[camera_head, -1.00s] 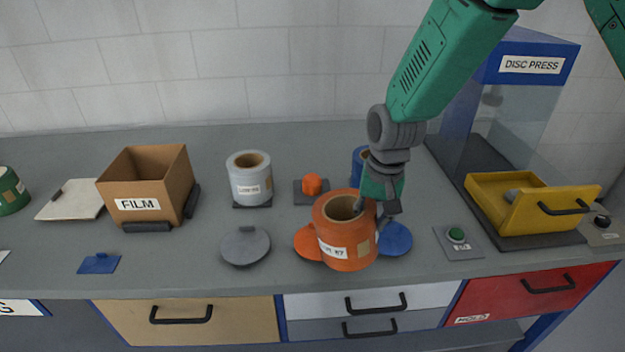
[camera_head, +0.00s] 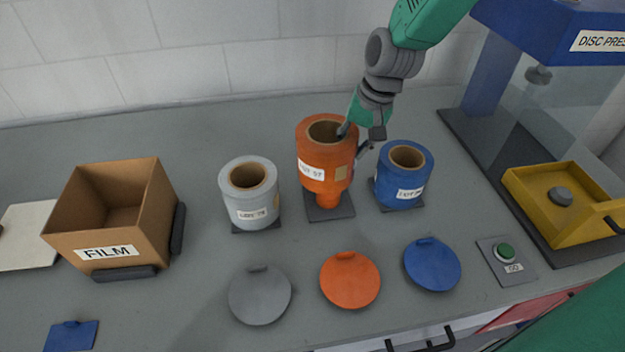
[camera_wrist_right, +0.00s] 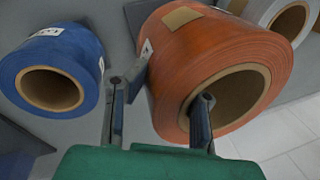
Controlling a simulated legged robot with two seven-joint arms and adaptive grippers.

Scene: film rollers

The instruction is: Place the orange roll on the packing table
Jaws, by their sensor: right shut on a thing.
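The orange roll (camera_head: 322,155) has a white label and a brown hollow core. My right gripper (camera_head: 354,139) is shut on its wall, with one finger inside the core and one outside. The roll is upright above an orange peg (camera_head: 329,196) on a dark square base (camera_head: 330,211), with the lower part of the peg showing below it. In the right wrist view the roll (camera_wrist_right: 205,48) lies between the fingertips (camera_wrist_right: 162,92). The grey worktop (camera_head: 205,308) lies below. I cannot tell which surface is the packing table. My left gripper is not in view.
A grey roll (camera_head: 249,200) stands left of the peg, a blue roll (camera_head: 402,180) right. Grey (camera_head: 260,297), orange (camera_head: 350,282) and blue (camera_head: 433,266) discs lie in front. A FILM box (camera_head: 130,230) is left; a disc press with yellow drawer (camera_head: 540,235) is right.

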